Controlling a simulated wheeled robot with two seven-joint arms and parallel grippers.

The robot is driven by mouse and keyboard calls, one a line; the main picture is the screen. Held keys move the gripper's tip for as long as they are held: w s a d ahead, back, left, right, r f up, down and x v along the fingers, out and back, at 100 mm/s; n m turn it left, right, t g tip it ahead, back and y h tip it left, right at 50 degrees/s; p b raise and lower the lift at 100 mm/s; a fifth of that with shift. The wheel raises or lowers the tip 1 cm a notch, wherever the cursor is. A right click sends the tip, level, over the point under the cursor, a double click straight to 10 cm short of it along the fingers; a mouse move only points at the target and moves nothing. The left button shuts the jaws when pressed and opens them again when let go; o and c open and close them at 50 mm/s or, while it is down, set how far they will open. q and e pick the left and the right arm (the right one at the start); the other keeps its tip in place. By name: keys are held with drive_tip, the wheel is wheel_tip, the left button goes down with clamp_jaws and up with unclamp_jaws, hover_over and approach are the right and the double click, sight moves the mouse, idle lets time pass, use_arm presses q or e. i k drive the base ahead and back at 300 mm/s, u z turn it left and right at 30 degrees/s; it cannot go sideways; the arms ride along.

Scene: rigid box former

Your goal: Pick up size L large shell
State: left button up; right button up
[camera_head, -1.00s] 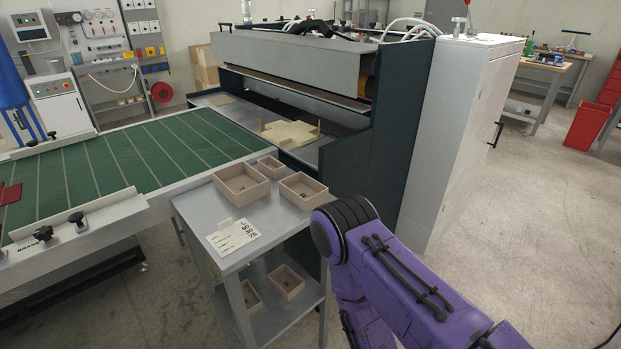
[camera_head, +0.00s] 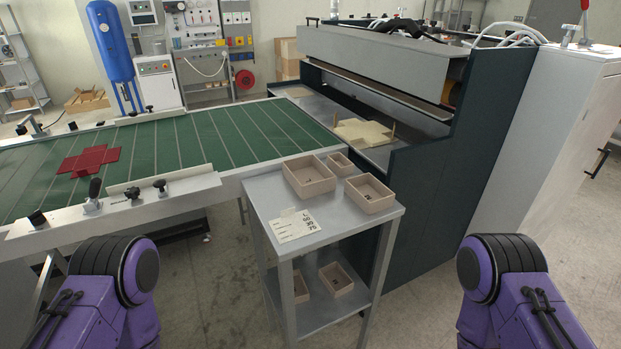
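Three open beige box shells stand on the top of a grey metal cart (camera_head: 262,209). The largest shell (camera_head: 309,184) is at the left, a small one (camera_head: 340,160) is at the back, and a medium one (camera_head: 370,202) is at the right. Each of the larger two has a small dark mark on its inside floor. A white card (camera_head: 292,226) with an L and some numbers lies at the cart's front left. Purple parts of both my arms show at the lower left and lower right; neither gripper is in view.
Two more shells (camera_head: 336,280) sit on the cart's lower shelf. A green conveyor bed (camera_head: 200,135) with a flat red cross-shaped blank (camera_head: 90,160) is at the left. A large machine (camera_head: 430,180) stands close behind and right of the cart. The floor in front is clear.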

sight(309, 177)
drive_tip(key=z, duration=1.85)
drive_tip(key=i, duration=1.55)
drive_tip(key=u, duration=2.55)
